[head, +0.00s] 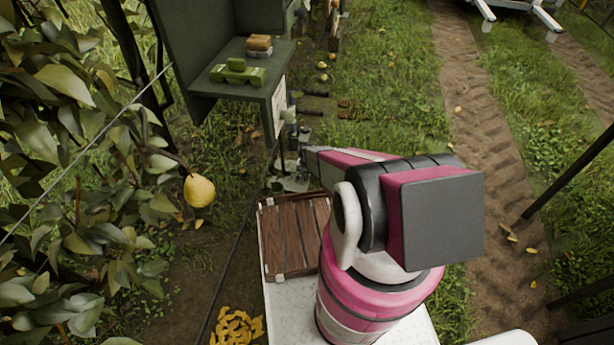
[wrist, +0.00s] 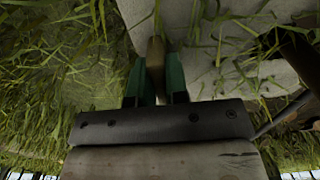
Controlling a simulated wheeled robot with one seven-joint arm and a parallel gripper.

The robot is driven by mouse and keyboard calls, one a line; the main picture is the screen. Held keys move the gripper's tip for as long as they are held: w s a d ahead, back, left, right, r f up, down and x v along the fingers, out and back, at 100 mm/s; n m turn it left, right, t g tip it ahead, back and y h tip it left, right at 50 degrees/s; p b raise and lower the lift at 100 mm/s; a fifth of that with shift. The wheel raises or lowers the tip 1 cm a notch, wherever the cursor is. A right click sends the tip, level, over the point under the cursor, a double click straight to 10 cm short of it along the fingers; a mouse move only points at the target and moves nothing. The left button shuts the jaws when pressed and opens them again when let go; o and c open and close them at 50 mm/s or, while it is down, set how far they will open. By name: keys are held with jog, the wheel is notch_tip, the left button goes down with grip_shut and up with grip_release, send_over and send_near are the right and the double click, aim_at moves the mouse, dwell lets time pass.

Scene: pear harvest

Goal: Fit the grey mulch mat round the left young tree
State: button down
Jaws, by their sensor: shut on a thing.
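My gripper (wrist: 157,78) shows two green fingers in the wrist view, shut on a tan, block-like tab (wrist: 156,52). The tab stands at the pale grey mulch mat (wrist: 235,60), which spreads over the grass beyond and to the right of the fingers. A thick dark brown stem (wrist: 296,48) rises at the right edge of that view; I cannot tell if it is the left young tree. In the head view the mat (head: 292,184) is a small pale patch below my gripper (head: 303,166), partly hidden by my arm. Whether the mat encircles a trunk is not visible.
A dark green shelf cabinet (head: 262,88) stands beyond, holding a green toy-like object (head: 238,72) and a tan block (head: 259,44). A wooden crate (head: 290,238) is near my base. A yellow pear (head: 199,190) hangs at left.

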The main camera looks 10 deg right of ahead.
jog(key=shift+w+a, duration=0.2)
jog(key=shift+a, duration=0.25)
jog(key=shift+w+a+f, duration=0.1)
jog(key=shift+f, duration=0.8)
jog(key=c, duration=1.1)
grip_release()
jog(key=shift+o, duration=0.2)
jog(key=shift+r, duration=2.95)
jog(key=shift+r, duration=0.1)
